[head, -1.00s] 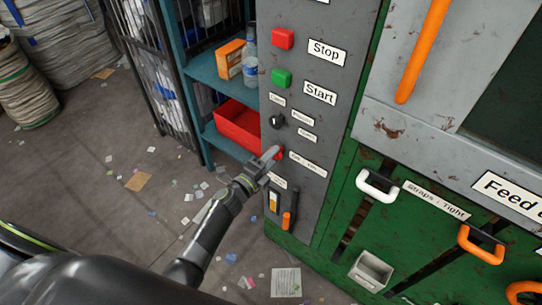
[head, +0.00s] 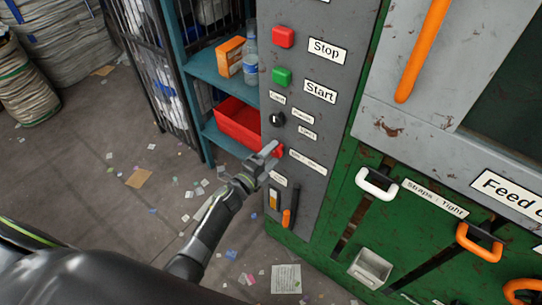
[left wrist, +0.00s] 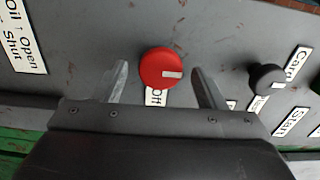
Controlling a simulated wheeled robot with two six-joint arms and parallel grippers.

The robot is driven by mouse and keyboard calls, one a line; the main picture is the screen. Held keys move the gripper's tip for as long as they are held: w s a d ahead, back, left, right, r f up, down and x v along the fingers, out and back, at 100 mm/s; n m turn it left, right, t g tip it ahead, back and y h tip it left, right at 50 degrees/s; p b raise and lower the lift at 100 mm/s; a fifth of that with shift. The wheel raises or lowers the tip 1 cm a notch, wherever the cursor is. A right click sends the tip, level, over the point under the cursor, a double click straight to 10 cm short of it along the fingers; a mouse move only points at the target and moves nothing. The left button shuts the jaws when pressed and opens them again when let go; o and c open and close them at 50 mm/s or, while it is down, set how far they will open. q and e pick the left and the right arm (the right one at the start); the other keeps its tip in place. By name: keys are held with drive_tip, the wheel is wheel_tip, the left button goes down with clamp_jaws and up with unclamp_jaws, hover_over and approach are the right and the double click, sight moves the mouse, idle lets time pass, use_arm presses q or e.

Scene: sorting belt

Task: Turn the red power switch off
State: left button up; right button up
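The red power switch (head: 278,151) is a small round knob on the grey control panel, partly hidden by my gripper in the head view. In the left wrist view the red knob (left wrist: 164,68) has a white mark at its lower right, and a label reading "Off" sits beside it. My left gripper (head: 269,156) is at the knob. In the left wrist view my left gripper (left wrist: 163,76) is open, with one finger on each side of the knob and visible gaps between. Whether the fingertips reach past the knob's face is unclear. My right gripper is not in view.
A black selector knob (head: 277,119), green Start button (head: 281,77) and red Stop button (head: 283,37) are above the switch. An orange-handled lever (head: 287,218) is below. A shelf with a red bin (head: 238,122) stands left of the panel.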

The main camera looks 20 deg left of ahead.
use_arm(q)
drive_tip(key=v, duration=1.7)
drive_tip(key=shift+s+b, duration=0.2)
drive_tip(key=shift+b, duration=0.2)
drive_tip(key=shift+a, duration=0.1)
drive_tip(key=s+a+f+n+g+y, duration=0.25)
drive_tip(key=s+f+n, duration=0.2)
drive_tip(key=f, duration=0.35)
drive_tip(key=s+a+f+n+g+y, duration=0.25)
drive_tip(key=f+n, duration=0.25)
drive_tip(key=f, duration=0.4)
drive_tip(key=s+a+f+n+g+y, duration=0.2)
drive_tip(key=s+a+f+n, duration=0.15)
drive_tip(key=f, duration=0.45)
drive_tip(key=s+f+n+g, duration=0.4)
drive_tip(key=s+f, duration=0.2)
drive_tip(key=s, duration=0.6)
drive_tip(key=s+d+f+n+g, duration=0.1)
drive_tip(key=s+f+n+g, duration=0.3)
drive_tip(key=s+f, duration=0.3)
drive_tip(key=s+n, duration=0.1)
drive_tip(key=s, duration=0.4)
drive_tip(key=shift+s+d+f+g, duration=0.15)
drive_tip(key=shift+s+f+g, duration=0.05)
drive_tip(key=shift+f+g, duration=0.2)
drive_tip(key=shift+w, duration=0.1)
drive_tip(key=shift+c, duration=0.4)
